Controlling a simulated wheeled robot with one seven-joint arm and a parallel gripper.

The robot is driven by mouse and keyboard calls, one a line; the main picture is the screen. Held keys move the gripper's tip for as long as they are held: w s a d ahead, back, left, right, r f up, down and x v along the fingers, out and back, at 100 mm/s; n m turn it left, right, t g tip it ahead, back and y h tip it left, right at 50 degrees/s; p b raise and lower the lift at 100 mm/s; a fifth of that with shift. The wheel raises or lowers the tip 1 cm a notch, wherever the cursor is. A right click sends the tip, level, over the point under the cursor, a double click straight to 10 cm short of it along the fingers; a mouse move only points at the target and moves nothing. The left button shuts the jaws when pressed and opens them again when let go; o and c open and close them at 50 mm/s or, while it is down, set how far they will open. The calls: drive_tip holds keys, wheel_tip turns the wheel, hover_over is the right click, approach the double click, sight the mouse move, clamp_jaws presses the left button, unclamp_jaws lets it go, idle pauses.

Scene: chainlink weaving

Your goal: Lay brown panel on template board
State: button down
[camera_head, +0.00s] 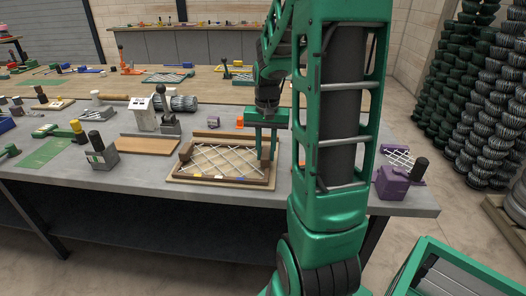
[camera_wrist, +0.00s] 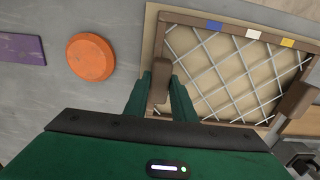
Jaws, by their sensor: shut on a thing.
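The brown panel (camera_head: 222,180) is a brown frame with a white diagonal wire lattice, seen on the workbench left of my arm. It also shows in the wrist view (camera_wrist: 230,32), with blue, white and yellow marks along one side. The pale template board (camera_head: 178,179) shows as a beige rim around and under it. I cannot tell whether the panel rests flat on the board. My gripper (camera_head: 266,156) is shut on an upright brown block (camera_wrist: 161,80) at the panel's side. A similar brown block (camera_wrist: 294,100) stands at the opposite side.
An orange disc (camera_wrist: 91,57) and a purple strip (camera_wrist: 22,48) lie beside the board. A purple block (camera_head: 392,183) is at the right end.

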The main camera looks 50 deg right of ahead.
drive_tip(key=shift+f, duration=0.15)
drive_tip(key=c, duration=1.4)
unclamp_jaws()
wheel_tip(320, 180, up, 11)
drive_tip(key=shift+f, duration=0.15)
drive_tip(key=s+a+f+n, duration=0.2)
drive_tip(key=s+a, duration=0.3)
drive_tip(key=s, duration=0.4)
drive_tip(key=s+a+f+n, duration=0.2)
drive_tip(key=s+a, duration=0.4)
drive_tip(key=s, duration=0.3)
drive_tip(key=shift+a+f, duration=0.2)
drive_tip(key=shift+f, duration=0.7)
